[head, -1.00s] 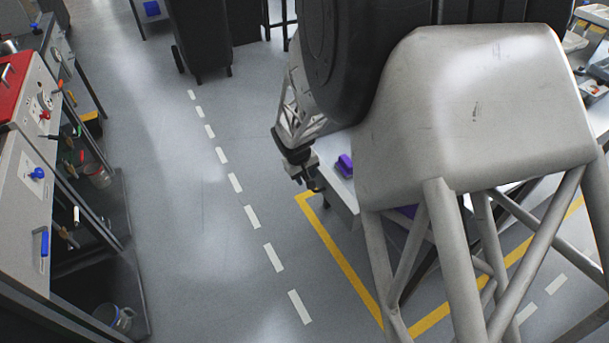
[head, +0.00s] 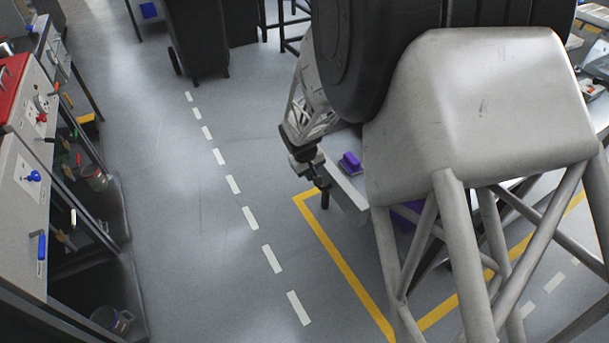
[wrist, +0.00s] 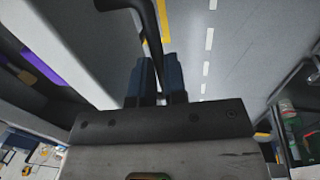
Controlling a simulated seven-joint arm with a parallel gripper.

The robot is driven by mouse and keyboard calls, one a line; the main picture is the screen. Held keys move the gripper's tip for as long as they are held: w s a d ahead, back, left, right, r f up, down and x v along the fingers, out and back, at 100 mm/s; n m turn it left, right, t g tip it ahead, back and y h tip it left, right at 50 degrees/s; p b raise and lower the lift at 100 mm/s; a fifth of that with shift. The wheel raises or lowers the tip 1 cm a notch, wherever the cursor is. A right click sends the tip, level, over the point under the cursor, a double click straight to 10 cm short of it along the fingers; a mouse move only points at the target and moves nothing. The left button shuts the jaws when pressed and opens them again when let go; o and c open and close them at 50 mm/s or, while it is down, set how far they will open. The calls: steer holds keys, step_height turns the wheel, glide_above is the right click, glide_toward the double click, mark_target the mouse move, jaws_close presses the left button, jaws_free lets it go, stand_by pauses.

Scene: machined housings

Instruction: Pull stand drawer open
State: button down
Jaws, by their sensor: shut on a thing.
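My gripper (head: 320,186) is low at the outer face of the pale stand drawer (head: 345,188), left of my large grey body part in the head view. In the wrist view the two dark blue fingers (wrist: 157,78) are closed around a black bar handle (wrist: 150,32). The drawer's pale front (wrist: 80,42) runs diagonally beside them, with a dark space behind it. A purple object (head: 350,162) lies just behind the front and also shows in the wrist view (wrist: 40,62). My body hides much of the stand, and I cannot tell how far the drawer is open.
Yellow floor tape (head: 345,262) marks the area around the stand. Clear grey floor with white dashes (head: 233,184) lies to the left. A workbench (head: 28,200) with tools stands at the far left, and a black bin (head: 197,38) stands at the back.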

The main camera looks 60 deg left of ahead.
steer(key=c, duration=1.2)
jaws_free()
steer(key=shift+o, duration=0.2)
steer(key=shift+r, duration=0.1)
step_height(320, 180, up, 8)
steer(key=s, duration=0.1)
steer(key=shift+s+f, duration=0.2)
steer(key=shift+f, duration=0.05)
